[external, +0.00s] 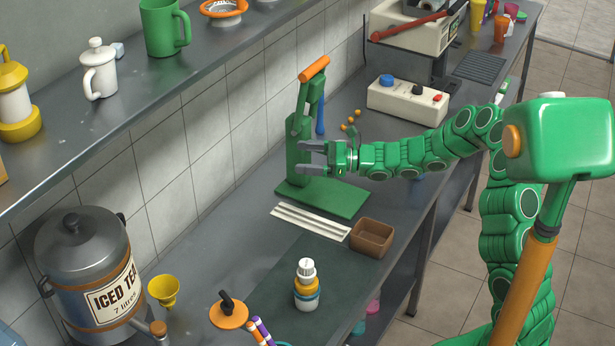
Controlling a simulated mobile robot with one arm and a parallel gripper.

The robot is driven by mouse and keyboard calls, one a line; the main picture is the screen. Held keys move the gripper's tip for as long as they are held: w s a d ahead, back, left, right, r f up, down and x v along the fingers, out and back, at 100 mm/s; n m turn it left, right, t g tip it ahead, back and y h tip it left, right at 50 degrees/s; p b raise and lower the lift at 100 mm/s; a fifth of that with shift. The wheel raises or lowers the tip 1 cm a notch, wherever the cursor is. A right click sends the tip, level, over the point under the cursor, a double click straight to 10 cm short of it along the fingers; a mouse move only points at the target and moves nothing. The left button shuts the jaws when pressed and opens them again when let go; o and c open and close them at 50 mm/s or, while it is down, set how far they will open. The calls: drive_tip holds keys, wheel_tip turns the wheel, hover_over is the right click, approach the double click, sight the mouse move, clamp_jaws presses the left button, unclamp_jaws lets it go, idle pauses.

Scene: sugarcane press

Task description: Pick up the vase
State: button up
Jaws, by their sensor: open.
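My gripper (300,158) is open, with its two grey fingers apart and pointing left. It is in front of the upright of a green press (340,198) with an orange handle, and I see nothing held between the fingers. I cannot clearly make out a vase. A slim blue object (320,117) stands behind the press, above my gripper in the picture. It is partly hidden, and I cannot tell whether it is the vase.
A brown open box (371,238), white strips (310,221) and a white-capped bottle (307,286) are on the counter in front. A white control box (407,103) stands behind my arm. An iced tea dispenser (82,262) is at left, below a shelf (130,95) with mugs.

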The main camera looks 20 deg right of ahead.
drive_tip(key=w+d+f+m+t+h, duration=0.1)
drive_tip(key=w+d+m+t+h, duration=0.25)
drive_tip(key=d, duration=1.15)
drive_tip(key=w+d+f+m+t+h, duration=0.1)
drive_tip(key=w+d+m+t+h, duration=0.3)
drive_tip(key=d, duration=1.1)
drive_tip(key=w+d+f+m+t+h, duration=0.1)
drive_tip(key=w+d+m+t+h, duration=0.3)
drive_tip(key=d, duration=1.1)
drive_tip(key=shift+h, duration=0.25)
drive_tip(key=f, duration=1.1)
drive_tip(key=s+f, duration=0.1)
drive_tip(key=f, duration=0.5)
drive_tip(key=shift+s+a+f, duration=0.1)
drive_tip(key=shift+a+f, duration=0.05)
drive_tip(key=shift+f, duration=0.35)
drive_tip(key=shift+w+a, duration=0.1)
drive_tip(key=shift+w, duration=0.15)
drive_tip(key=shift+x, duration=3)
drive_tip(key=shift+w+a, duration=0.25)
drive_tip(key=shift+w, duration=0.35)
